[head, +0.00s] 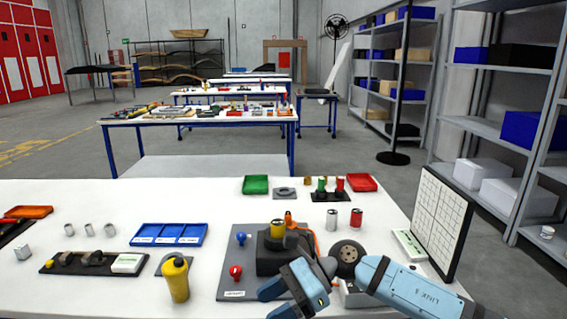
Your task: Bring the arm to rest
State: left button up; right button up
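My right arm (420,287), light blue, reaches in from the lower right over the white table (130,200). Its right gripper end (285,296) is low in the middle, over the front right part of a grey plate (240,290). A black fixture on that plate holds an upright yellow-topped cylinder (278,229) just beyond the gripper. My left gripper is not in view.
A yellow bottle (176,280) and a blue tray (168,235) stand to the left. Red and silver cans (356,219), a white gridded panel (440,215) and shelving (500,130) are to the right. The table's left centre has bare patches.

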jog(key=s+a+m+t+y, duration=0.1)
jog(key=s+a+m+y, duration=0.2)
jog(key=m+y, duration=0.25)
jog(key=s+d+f+n+t+h, duration=0.1)
jog(key=d+f+n+t+h, duration=0.3)
jog(key=d+f+n+t, duration=0.9)
jog(key=s+r+n+t+h, duration=0.15)
jog(key=n+t+h, duration=0.5)
jog(key=n, duration=1.55)
jog(key=s+d+f+m+g+h, duration=0.2)
jog(key=s+d+f+m, duration=0.3)
jog(key=s+f+m, duration=0.15)
jog(key=s+d+f+m+g+h, duration=0.2)
jog(key=s+d+f+m+g, duration=0.1)
jog(key=s+d+f+m, duration=0.35)
pick_arm(q)
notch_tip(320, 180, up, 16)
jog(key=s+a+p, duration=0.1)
jog(key=p, duration=2)
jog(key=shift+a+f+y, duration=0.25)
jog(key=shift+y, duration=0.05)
pick_arm(e)
notch_tip(320, 180, up, 14)
jog(key=s, duration=0.2)
jog(key=shift+s+f+n+h, duration=0.15)
jog(key=shift+n+h, duration=0.15)
jog(key=shift+n, duration=0.05)
